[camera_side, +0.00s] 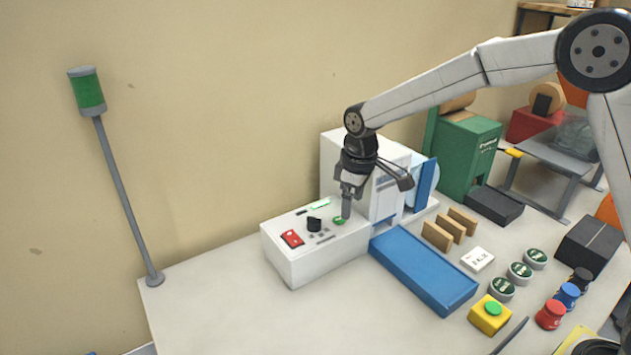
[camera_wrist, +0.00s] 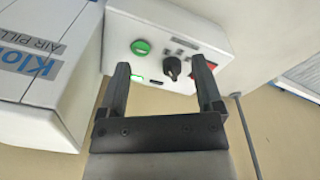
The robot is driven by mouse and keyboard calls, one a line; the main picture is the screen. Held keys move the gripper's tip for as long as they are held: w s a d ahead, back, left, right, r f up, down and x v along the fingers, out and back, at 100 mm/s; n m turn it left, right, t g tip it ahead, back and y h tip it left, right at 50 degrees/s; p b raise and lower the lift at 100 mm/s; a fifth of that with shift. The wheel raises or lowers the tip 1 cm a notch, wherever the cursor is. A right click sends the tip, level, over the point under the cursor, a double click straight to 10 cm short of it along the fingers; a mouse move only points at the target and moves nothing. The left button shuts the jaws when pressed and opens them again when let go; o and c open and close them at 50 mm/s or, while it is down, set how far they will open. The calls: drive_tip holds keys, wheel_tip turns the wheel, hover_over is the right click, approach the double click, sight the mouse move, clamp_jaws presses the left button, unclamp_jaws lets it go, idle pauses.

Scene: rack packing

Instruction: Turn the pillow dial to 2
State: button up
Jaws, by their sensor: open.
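The pillow machine's control panel (camera_side: 280,262) is a white box with a black dial (camera_side: 314,224), a red switch (camera_side: 292,239) and a green button (camera_side: 340,220). In the wrist view the black dial (camera_wrist: 173,67) shows just beyond my gripper (camera_wrist: 163,72), between the two fingertips in the picture. The fingers are apart and hold nothing. In the side view my gripper (camera_side: 347,212) points down over the panel beside the green button. I cannot tell whether a finger touches the panel. The number the dial points at is too small to read.
The taller white machine body (camera_side: 335,150) stands behind the panel. A blue tray (camera_side: 425,270) lies to its right. Wooden blocks (camera_side: 450,226), round tins (camera_side: 520,272) and a yellow button box (camera_side: 490,315) are farther right. A green-lit pole (camera_side: 120,185) stands left. The table front left is clear.

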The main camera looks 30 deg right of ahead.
sight(314, 217)
drive_tip(key=w+a+n, duration=0.1)
drive_tip(key=w, duration=0.1)
drive_tip(key=w+a+n, duration=0.1)
drive_tip(key=w+a, duration=0.1)
drive_tip(key=w+a+n, duration=0.1)
drive_tip(key=w, duration=0.1)
drive_tip(key=shift+w+a+r+g, duration=0.4)
drive_tip(key=shift+f, duration=0.15)
drive_tip(key=shift+f, duration=3.75)
clamp_jaws()
